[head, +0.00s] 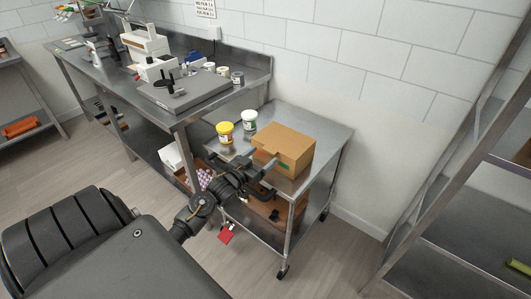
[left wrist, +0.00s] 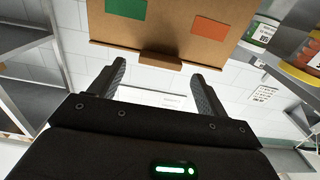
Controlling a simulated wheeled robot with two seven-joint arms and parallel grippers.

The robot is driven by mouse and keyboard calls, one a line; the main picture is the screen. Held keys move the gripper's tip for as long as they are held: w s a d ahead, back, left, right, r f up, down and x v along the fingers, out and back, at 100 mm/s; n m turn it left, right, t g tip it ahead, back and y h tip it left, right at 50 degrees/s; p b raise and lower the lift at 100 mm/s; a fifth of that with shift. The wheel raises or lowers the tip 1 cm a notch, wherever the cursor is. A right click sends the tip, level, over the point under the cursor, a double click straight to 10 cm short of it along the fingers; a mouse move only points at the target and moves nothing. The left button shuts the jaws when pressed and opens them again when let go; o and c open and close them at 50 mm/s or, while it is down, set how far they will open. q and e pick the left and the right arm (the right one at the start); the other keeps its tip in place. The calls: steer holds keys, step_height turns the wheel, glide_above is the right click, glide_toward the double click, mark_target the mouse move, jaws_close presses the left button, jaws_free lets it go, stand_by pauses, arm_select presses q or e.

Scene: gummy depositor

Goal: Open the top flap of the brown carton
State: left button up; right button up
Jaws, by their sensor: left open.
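The brown carton (head: 287,143) stands on the steel cart, and its top looks closed. In the left wrist view, which looks upside down, the carton's front face (left wrist: 168,28) carries a green label and an orange label. A small tab (left wrist: 160,60) sticks out at the edge of its top flap. My left gripper (head: 268,178) is in front of the carton. It is open and empty, with its fingers (left wrist: 160,84) on either side of the tab's line and seemingly short of it. My right gripper is not in view.
A steel bench with equipment is further left. A metal shelf rack (head: 430,205) stands at the right.

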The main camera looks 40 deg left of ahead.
arm_select(q)
steer(key=shift+w, duration=1.35)
steer(key=shift+c, duration=0.3)
